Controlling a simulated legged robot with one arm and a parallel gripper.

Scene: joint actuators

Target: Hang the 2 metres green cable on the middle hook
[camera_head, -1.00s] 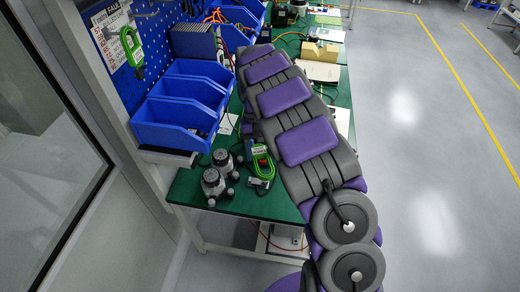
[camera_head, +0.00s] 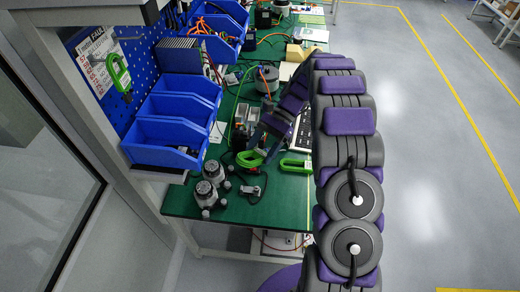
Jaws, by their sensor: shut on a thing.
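My gripper (camera_head: 258,149) is small in the picture, at the end of my purple and grey arm above the green table. It is shut on a green coiled cable (camera_head: 249,159); my wrist hides part of the grip. I cannot tell how high the coil is above the table. Another green cable bundle (camera_head: 297,166) shows to the right, beside my arm. A third green cable (camera_head: 118,72) hangs from the blue pegboard (camera_head: 134,83) at upper left, in front of a label sheet. I cannot make out the separate hooks there. Cable lengths are not readable.
Blue bins (camera_head: 165,138) stand between the pegboard and the green table (camera_head: 292,205). Two grey and black motors (camera_head: 208,180) and a small device (camera_head: 250,190) with a black lead are near the table's front edge. Other equipment crowds the far table. The right-hand floor is clear.

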